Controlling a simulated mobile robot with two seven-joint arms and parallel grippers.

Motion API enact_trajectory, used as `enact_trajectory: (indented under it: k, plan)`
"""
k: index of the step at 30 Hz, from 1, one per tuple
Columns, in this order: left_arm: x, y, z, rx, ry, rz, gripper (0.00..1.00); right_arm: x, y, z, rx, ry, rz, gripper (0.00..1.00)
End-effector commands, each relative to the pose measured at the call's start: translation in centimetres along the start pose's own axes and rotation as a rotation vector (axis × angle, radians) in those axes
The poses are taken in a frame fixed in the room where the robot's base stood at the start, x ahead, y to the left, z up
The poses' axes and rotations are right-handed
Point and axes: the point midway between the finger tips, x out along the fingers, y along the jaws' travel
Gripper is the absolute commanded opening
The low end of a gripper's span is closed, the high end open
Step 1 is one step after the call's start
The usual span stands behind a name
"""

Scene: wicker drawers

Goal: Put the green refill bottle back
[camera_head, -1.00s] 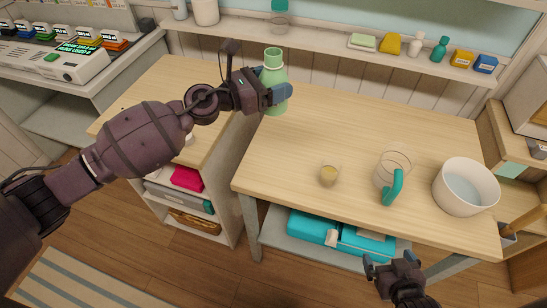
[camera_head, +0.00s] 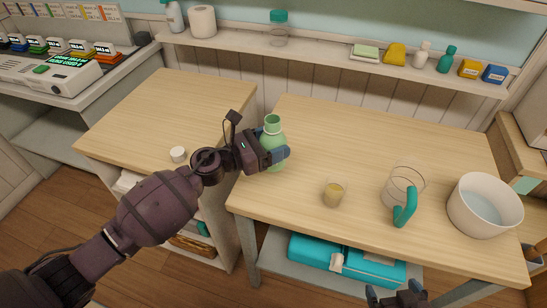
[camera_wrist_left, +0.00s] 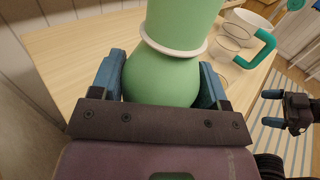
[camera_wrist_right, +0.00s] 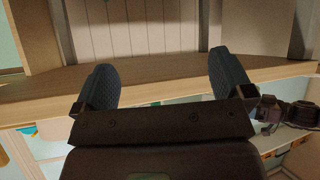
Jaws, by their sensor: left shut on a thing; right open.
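The green refill bottle (camera_head: 272,132) is upright and open at the top, at the left end of the right-hand wooden table. My left gripper (camera_head: 279,155) is shut around its body. The left wrist view shows the green bottle (camera_wrist_left: 165,75) between the two blue fingers, with a pale ring around its neck. I cannot tell whether its base touches the table. My right gripper (camera_head: 396,299) is at the bottom edge of the head view, in front of the table. Its fingers stand apart and empty in the right wrist view (camera_wrist_right: 165,85).
A small cup (camera_head: 333,194), a glass jug with a teal handle (camera_head: 404,207) and a white bowl (camera_head: 483,212) stand on the table (camera_head: 340,130). A white cap (camera_head: 178,154) lies on the left table. The wall shelf (camera_head: 320,53) holds several bottles, sponges and boxes.

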Motion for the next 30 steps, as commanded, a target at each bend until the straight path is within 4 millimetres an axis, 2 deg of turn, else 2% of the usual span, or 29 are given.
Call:
enact_trajectory:
  k: [3,9,19,25,26,30]
  plan:
    - [0.0,-0.1,-2.6,-0.012,0.004,0.000,0.36,0.3,-0.1,0.9,-0.004,-0.012,-0.003,0.98]
    - [0.0,-0.1,-5.1,-0.010,0.003,0.000,0.36,0.9,-0.2,1.6,-0.008,-0.027,-0.007,0.98]
    - [0.0,0.0,-5.2,-0.002,0.000,0.000,0.36,0.8,-0.2,0.7,-0.007,-0.008,-0.007,0.98]
    - [0.0,-0.1,-5.8,-0.004,0.001,0.000,0.36,1.0,-0.4,1.3,-0.001,-0.018,-0.007,0.98]
    - [0.0,-0.1,-5.8,-0.004,0.002,0.000,0.72,0.9,-0.4,1.2,0.000,-0.017,-0.007,0.98]
    - [0.0,-0.1,-5.6,-0.003,0.002,0.000,0.93,0.9,-0.5,1.2,0.004,-0.017,-0.006,0.98]
